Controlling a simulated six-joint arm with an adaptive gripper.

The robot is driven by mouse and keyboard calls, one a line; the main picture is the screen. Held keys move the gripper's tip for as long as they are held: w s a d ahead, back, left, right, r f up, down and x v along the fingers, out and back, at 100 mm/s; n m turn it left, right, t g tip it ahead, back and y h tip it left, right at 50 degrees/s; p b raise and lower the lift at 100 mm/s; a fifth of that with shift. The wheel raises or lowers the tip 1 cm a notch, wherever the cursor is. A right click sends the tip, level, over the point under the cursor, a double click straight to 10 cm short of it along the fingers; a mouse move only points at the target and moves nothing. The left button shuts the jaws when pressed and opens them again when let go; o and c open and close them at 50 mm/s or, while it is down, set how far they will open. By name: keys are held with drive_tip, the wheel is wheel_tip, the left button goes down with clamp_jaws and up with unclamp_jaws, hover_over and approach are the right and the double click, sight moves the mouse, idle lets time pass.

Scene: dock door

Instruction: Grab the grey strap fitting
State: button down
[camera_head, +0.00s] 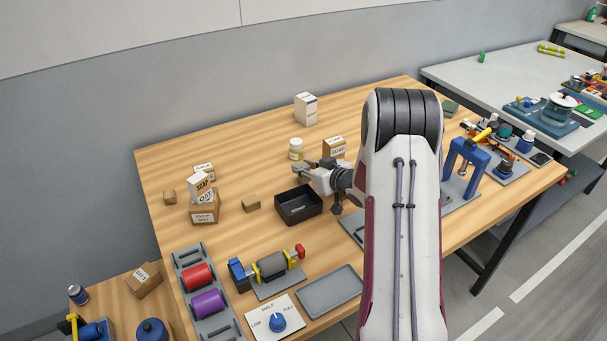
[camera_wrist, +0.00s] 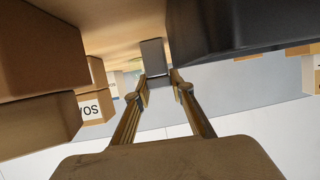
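In the wrist view a grey upright block, which looks like the strap fitting (camera_wrist: 153,57), stands against the wooden tabletop. My gripper (camera_wrist: 159,78) reaches toward it with one finger on each side, its tips very close to the block's sides. I cannot tell whether the fingertips press on it or leave a small gap. In the head view my gripper (camera_head: 304,168) is low over the table, just behind the black bin, its fingers pointing left. The fitting cannot be made out clearly there.
The black bin (camera_head: 298,207) is close in front of my gripper. The back left tabletop is clear.

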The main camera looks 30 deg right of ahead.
sight(305, 166)
drive_tip(key=shift+r, duration=0.1)
drive_tip(key=shift+r, duration=4.95)
